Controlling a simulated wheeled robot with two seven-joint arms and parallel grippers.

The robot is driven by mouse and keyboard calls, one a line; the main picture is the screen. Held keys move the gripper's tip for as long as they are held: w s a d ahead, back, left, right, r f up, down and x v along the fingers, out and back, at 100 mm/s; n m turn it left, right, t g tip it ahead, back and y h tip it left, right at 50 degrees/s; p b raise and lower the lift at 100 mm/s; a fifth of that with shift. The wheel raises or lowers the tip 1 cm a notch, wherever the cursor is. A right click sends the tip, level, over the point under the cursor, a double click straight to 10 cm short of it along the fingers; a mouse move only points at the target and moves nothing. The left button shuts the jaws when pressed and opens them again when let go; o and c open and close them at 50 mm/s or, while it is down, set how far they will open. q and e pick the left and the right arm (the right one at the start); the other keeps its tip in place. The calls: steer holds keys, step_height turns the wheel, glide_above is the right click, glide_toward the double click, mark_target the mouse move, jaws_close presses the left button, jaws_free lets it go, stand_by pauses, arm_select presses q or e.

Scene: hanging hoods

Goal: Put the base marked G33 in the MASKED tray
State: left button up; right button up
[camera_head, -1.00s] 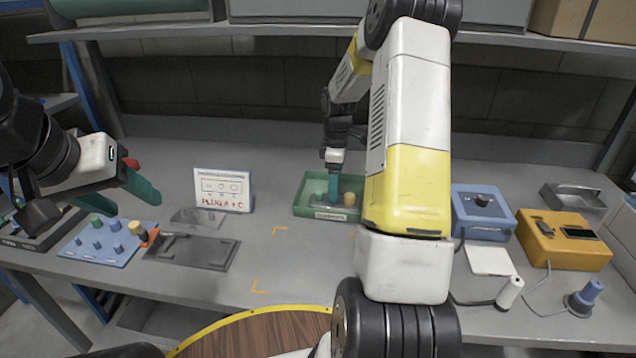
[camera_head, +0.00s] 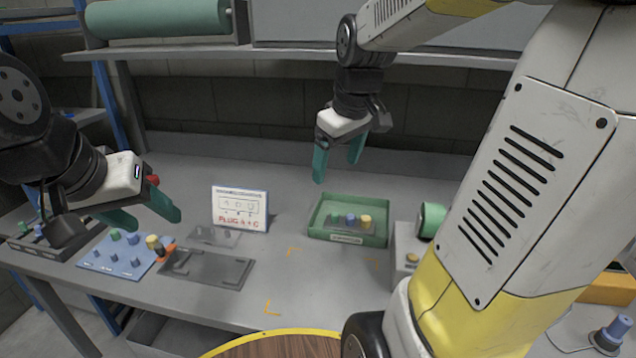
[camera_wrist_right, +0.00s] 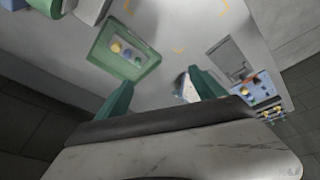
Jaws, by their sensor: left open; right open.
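No marking G33 can be read on any piece. A green tray (camera_head: 378,239) stands mid-table with a label on its front too small to read. It holds a green piece (camera_head: 337,221), a blue piece (camera_head: 351,221) and a yellow piece (camera_head: 366,221) side by side; the tray also shows in the right wrist view (camera_wrist_right: 103,59). My right gripper (camera_head: 338,168) is open and empty, above and behind the tray. My left gripper (camera_head: 147,212) is open and empty, above the blue pegboard (camera_head: 112,264) with several small pieces.
A white card (camera_head: 240,209) stands left of the tray. A dark flat fixture plate (camera_head: 208,268) lies in front of it. A grey box (camera_head: 405,250) with a green round part is right of the tray, partly hidden by my right arm. Orange corner marks lie on bare table.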

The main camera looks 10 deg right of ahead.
steer(key=s+a+m+t, duration=0.1)
steer(key=s+a+m, duration=0.1)
steer(key=s, duration=0.4)
steer(key=s+a+r+m+t+y, duration=0.1)
steer(key=s+a+m, duration=0.1)
steer(key=s, duration=0.4)
steer(key=shift+a+m+y, duration=0.3)
steer(key=shift+a+m, duration=0.05)
steer(key=shift+m, duration=0.15)
steer(key=shift+r, duration=0.1)
